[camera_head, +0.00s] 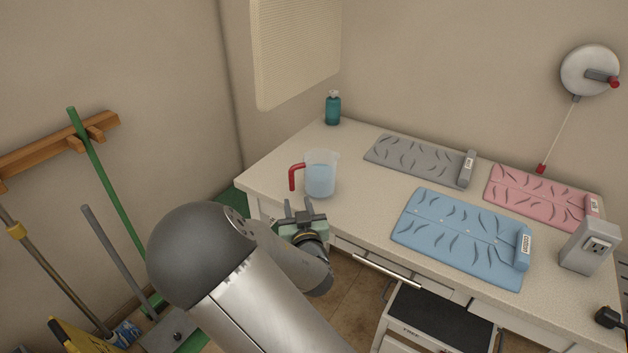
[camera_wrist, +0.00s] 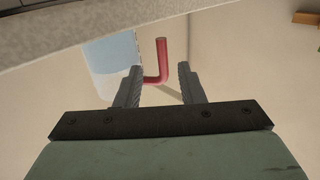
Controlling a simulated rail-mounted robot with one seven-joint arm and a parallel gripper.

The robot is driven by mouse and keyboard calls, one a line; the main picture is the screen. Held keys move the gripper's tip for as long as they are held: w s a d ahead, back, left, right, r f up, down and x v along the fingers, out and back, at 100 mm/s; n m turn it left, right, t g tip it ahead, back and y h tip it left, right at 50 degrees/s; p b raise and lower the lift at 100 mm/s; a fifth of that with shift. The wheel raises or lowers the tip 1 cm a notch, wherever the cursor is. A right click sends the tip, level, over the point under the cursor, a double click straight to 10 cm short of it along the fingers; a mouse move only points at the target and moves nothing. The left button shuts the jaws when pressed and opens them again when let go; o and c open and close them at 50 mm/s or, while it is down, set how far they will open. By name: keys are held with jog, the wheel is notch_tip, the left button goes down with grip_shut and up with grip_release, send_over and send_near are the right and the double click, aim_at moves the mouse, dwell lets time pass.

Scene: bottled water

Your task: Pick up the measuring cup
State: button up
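The measuring cup (camera_head: 321,176) is clear, holds pale blue liquid and stands upright near the left front edge of the counter. Its red handle (camera_head: 295,176) points left. My gripper (camera_head: 299,204) is in front of the counter edge, just short of the cup. In the wrist view the gripper (camera_wrist: 158,84) is open, with its two fingers apart. The red handle (camera_wrist: 163,62) shows beyond and between the fingertips, and the cup body (camera_wrist: 113,60) is to the left. I see no clear contact between fingers and handle.
The counter (camera_head: 375,205) has a teal bottle (camera_head: 333,108) at the back left corner. A grey mat (camera_head: 415,158), a blue mat (camera_head: 462,235) and a pink mat (camera_head: 540,196) lie right of the cup. A grey outlet box (camera_head: 590,248) stands at the right.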

aim_at(292, 185)
jog(key=w, duration=0.3)
jog(key=shift+w+a, duration=0.15)
jog(key=shift+a, duration=0.15)
jog(key=shift+w+a+r+p, duration=0.1)
jog(key=shift+w+a+p, duration=0.15)
jog(key=shift+w, duration=0.65)
jog(key=shift+w+a+r+p, duration=0.15)
jog(key=shift+w+p, duration=0.2)
jog(key=shift+w, duration=0.5)
jog(key=shift+w+a+f+p, duration=0.1)
jog(key=shift+w+a+p, duration=0.15)
jog(key=shift+w, duration=0.65)
jog(key=shift+r, duration=0.1)
grip_shut()
